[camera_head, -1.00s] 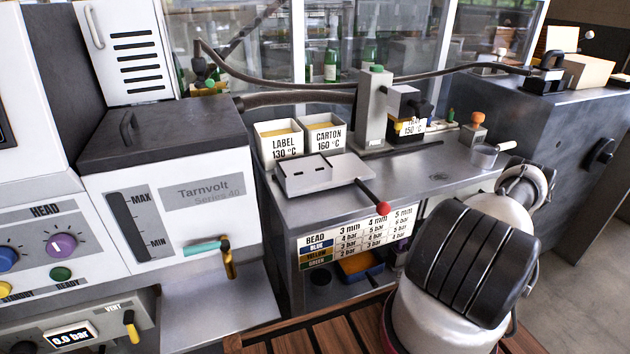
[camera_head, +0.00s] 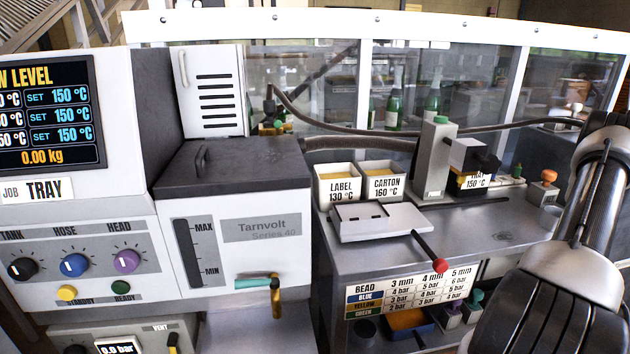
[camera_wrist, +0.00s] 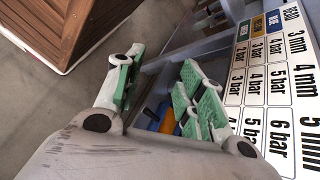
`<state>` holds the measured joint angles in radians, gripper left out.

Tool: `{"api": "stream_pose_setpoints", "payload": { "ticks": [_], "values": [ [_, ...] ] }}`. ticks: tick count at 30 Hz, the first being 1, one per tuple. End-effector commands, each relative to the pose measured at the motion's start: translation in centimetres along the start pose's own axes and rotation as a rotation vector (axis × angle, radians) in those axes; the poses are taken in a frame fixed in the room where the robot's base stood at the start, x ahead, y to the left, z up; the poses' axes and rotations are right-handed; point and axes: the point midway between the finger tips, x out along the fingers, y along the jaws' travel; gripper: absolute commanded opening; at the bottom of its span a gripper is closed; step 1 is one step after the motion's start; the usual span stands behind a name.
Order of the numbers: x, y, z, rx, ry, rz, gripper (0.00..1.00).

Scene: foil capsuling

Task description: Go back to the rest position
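My gripper (camera_wrist: 160,68) shows in the wrist view. Its two green-padded fingers stand apart, with nothing held between them. It points down past the bead chart (camera_wrist: 262,85), which lies close on its right. A blue and orange item shows below, partly hidden behind the fingers. In the head view my arm fills the lower right edge, and my gripper is out of that picture.
The grey bench (camera_head: 480,232) holds the LABEL bin (camera_head: 341,190), the CARTON bin (camera_head: 383,186) and a red-knobbed lever (camera_head: 438,264). The Tarnvolt melter (camera_head: 230,235) stands left. A wooden slatted thing (camera_wrist: 75,25) is at the wrist view's upper left, with bare floor beside it.

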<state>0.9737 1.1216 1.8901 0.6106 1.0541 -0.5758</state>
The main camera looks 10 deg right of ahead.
Motion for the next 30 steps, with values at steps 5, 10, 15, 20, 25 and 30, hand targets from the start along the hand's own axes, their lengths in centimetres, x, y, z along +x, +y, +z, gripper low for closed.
{"api": "stream_pose_setpoints", "payload": {
  "ticks": [5,10,15,20,25,30],
  "values": [
    [-5.8,-5.2,5.4,-0.011,0.038,0.235,0.39],
    [-9.6,-9.6,10.7,-0.063,0.121,0.426,0.39],
    [-12.2,-13.5,16.1,-0.166,0.236,0.583,0.39],
    [-13.8,-16.5,21.1,-0.312,0.356,0.696,0.39],
    [-14.5,-18.9,26.1,-0.527,0.479,0.778,0.39],
    [-14.5,-20.9,30.6,-0.756,0.601,0.800,0.39]
  ]
}}
